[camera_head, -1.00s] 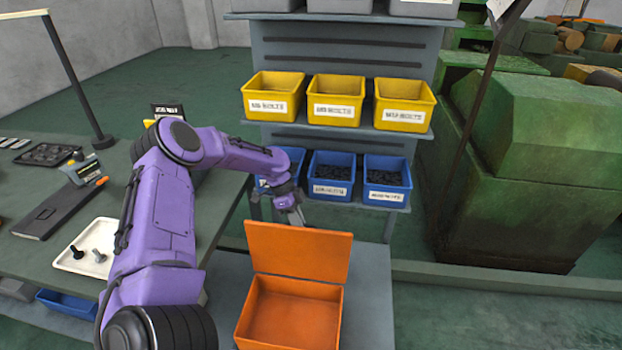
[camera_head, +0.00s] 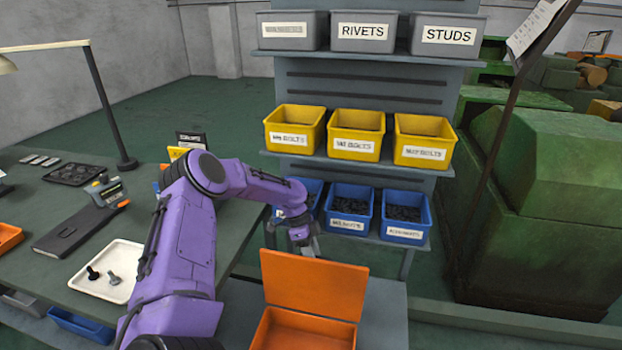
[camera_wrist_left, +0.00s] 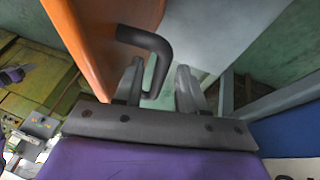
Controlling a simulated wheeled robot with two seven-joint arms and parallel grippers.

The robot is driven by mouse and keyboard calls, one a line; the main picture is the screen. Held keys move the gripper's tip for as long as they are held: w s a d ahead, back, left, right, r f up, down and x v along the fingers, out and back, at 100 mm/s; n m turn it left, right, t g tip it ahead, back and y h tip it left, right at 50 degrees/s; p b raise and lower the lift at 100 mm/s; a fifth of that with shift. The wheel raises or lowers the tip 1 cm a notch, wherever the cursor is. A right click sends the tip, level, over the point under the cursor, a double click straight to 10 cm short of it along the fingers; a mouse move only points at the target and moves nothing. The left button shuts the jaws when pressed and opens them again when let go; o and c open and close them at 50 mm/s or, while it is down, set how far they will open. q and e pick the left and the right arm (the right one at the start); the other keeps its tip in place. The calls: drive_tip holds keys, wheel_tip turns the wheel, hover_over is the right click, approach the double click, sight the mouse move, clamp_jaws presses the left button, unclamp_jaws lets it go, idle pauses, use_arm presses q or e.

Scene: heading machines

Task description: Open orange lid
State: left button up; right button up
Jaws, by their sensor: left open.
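The orange lid (camera_head: 315,284) stands raised and near upright at the back edge of the orange box (camera_head: 300,335). The box's open inside shows, and its lower part is cut off by the frame. My left gripper (camera_head: 312,249) is behind the lid's top edge, its tips partly hidden. In the left wrist view the lid (camera_wrist_left: 95,45) is at the left, with a dark bent handle (camera_wrist_left: 160,48) on it. The left gripper (camera_wrist_left: 158,85) is open there, and the handle's lower end overlaps the gap between its fingers. Contact cannot be told. My right gripper is not in view.
A rack behind holds blue bins (camera_head: 348,210), yellow bins (camera_head: 356,135) and grey bins (camera_head: 363,32); the blue bins are close to my left gripper. A workbench with a white tray (camera_head: 125,262) is at the left. A green machine (camera_head: 560,200) is at the right.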

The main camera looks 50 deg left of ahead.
use_arm(q)
wheel_tip(320, 180, up, 3)
drive_tip(key=shift+a+f, duration=0.1)
drive_tip(key=s+d+r, duration=0.1)
drive_tip(key=r, duration=0.1)
drive_tip(key=s+d+r, duration=0.2)
drive_tip(key=r, duration=0.1)
drive_tip(key=shift+s+d+r+p, duration=0.15)
drive_tip(key=shift+d+r+p, duration=0.05)
drive_tip(key=shift+r+p, duration=0.15)
drive_tip(key=s+d+r+p, duration=0.2)
drive_tip(key=s+d+r, duration=0.2)
drive_tip(key=s+d, duration=0.2)
drive_tip(key=shift+s+d, duration=0.3)
drive_tip(key=shift+d, duration=0.05)
drive_tip(key=shift+r, duration=0.1)
